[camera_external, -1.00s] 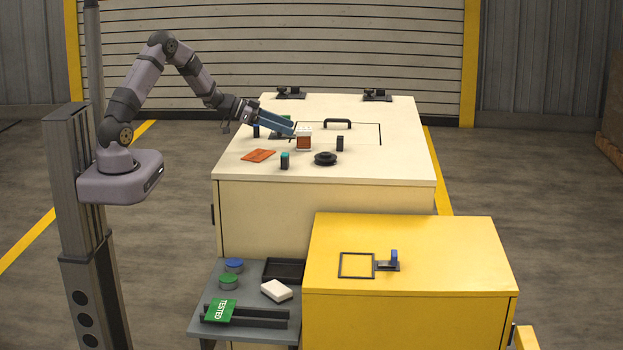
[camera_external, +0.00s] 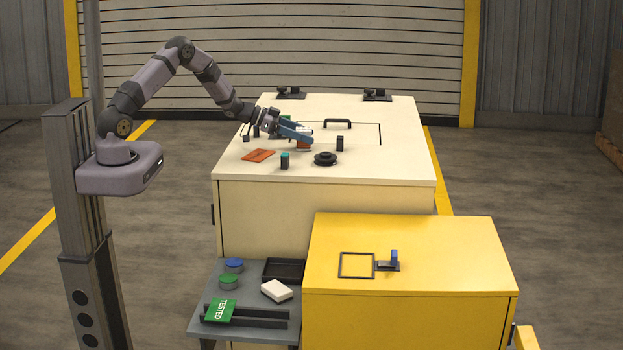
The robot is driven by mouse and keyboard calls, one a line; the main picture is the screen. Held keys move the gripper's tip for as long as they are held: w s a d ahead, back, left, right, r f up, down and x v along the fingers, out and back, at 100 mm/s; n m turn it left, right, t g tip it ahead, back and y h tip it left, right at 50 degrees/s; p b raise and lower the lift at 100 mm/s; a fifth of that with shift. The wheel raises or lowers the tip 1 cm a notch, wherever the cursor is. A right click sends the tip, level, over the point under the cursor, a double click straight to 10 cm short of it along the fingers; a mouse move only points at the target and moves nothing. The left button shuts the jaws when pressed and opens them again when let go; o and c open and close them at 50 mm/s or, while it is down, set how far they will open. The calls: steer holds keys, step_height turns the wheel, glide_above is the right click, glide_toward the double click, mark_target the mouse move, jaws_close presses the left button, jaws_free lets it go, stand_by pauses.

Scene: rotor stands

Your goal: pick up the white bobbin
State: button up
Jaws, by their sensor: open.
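The white bobbin (camera_external: 303,146) stands on the cream cabinet top, with white ends and an orange-brown middle. My gripper (camera_external: 306,134) is open, its blue fingers reaching over the bobbin from the left. The fingers hide much of the bobbin; only bits of its white top and brown middle show. I cannot tell whether the fingers touch it or whether it lies between them.
The top's right side is clear.

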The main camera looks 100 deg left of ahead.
mark_target(304, 129)
steer(key=c, duration=1.3)
steer(key=shift+w+r+b, duration=0.1)
steer(key=shift+r+b, duration=0.3)
steer(key=shift+r, duration=4.7)
steer(key=shift+c, duration=0.2)
